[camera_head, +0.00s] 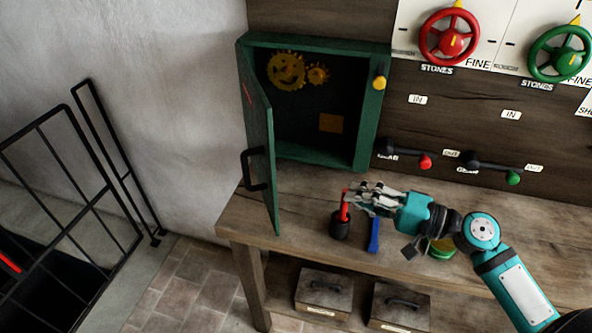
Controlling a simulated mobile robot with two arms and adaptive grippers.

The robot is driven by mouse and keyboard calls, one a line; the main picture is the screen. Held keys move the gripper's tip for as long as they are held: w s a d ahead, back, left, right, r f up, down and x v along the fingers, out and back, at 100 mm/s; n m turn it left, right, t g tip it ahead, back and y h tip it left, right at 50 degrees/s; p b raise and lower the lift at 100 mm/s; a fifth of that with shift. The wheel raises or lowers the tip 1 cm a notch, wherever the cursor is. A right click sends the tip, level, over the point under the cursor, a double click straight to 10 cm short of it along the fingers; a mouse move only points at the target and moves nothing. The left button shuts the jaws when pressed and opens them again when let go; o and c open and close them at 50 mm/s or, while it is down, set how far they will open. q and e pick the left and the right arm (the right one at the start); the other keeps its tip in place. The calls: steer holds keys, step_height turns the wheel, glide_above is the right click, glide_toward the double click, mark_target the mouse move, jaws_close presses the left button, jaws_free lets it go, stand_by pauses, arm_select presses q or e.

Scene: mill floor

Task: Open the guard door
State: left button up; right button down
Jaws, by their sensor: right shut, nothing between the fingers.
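The guard door (260,130) is a green panel on the left side of a green box (378,125). It stands swung open, out over the front left of the bench, with its black handle (255,170) facing left. Yellow gears (287,71) show inside the box. My right gripper (347,202) is shut and empty, right of the door and apart from it. Its fingertips are by a red-handled item (344,212) in a black cup (340,230); whether they touch cannot be told. My left gripper is out of view.
A blue item (374,235) lies on the wooden bench (305,198), and a green and yellow round thing (441,250) is partly behind my right arm. Red (450,44) and green (561,58) handwheels and levers are on the wall. A black barred gate (62,165) stands left.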

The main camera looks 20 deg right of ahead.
steer(key=w+a+r+p, duration=0.2)
steer(key=w+a+p, duration=0.5)
steer(key=a, duration=0.3)
steer(key=shift+w+a+y, duration=0.15)
steer(key=shift+a+y, duration=0.15)
steer(key=shift+a, duration=0.1)
